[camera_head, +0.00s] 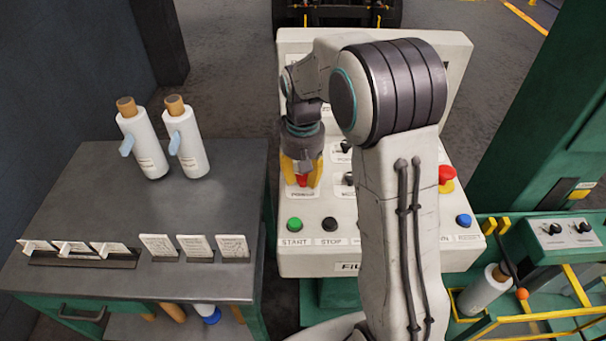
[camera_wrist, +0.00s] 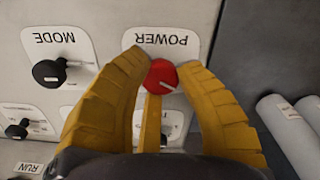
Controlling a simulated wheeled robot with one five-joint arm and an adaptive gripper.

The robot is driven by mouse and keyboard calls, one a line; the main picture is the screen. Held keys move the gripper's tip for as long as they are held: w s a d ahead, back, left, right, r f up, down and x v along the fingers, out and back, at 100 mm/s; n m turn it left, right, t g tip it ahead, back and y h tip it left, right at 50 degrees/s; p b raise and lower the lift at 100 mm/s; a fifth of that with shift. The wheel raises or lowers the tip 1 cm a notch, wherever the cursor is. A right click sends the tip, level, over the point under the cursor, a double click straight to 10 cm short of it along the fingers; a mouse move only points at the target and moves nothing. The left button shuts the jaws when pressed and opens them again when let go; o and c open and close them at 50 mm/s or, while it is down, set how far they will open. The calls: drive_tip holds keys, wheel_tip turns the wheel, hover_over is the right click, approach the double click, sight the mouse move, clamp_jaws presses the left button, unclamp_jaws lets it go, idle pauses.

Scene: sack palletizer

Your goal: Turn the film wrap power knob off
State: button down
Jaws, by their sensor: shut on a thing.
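The red power knob (camera_wrist: 162,76) sits on a white plate marked POWER (camera_wrist: 168,43) on the control panel. In the wrist view its pale pointer line slants toward the lower right. My gripper (camera_wrist: 161,72) has its yellow fingers closed around the knob's sides. In the head view my gripper (camera_head: 302,178) reaches down to the left side of the panel (camera_head: 375,262), and the red knob (camera_head: 303,181) shows between the fingertips. My arm covers much of the panel's middle and right there.
A black MODE knob (camera_wrist: 48,73) is beside the power knob. Green START (camera_head: 295,224) and black STOP (camera_head: 330,224) buttons lie below my gripper in the head view. A red mushroom button (camera_head: 446,174) is at the right. A grey table (camera_head: 100,225) with film rolls stands left.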

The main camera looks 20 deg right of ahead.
sight(303, 176)
drive_tip(key=n, duration=0.5)
drive_tip(key=shift+s+f, duration=0.15)
drive_tip(key=shift+f, duration=0.05)
drive_tip(key=shift+n, duration=0.3)
idle(0.3)
drive_tip(key=c, duration=0.8)
unclamp_jaws()
drive_tip(key=shift+r, duration=0.1)
drive_tip(key=shift+r, duration=0.1)
wheel_tip(303, 176, up, 12)
drive_tip(key=shift+f, duration=0.1)
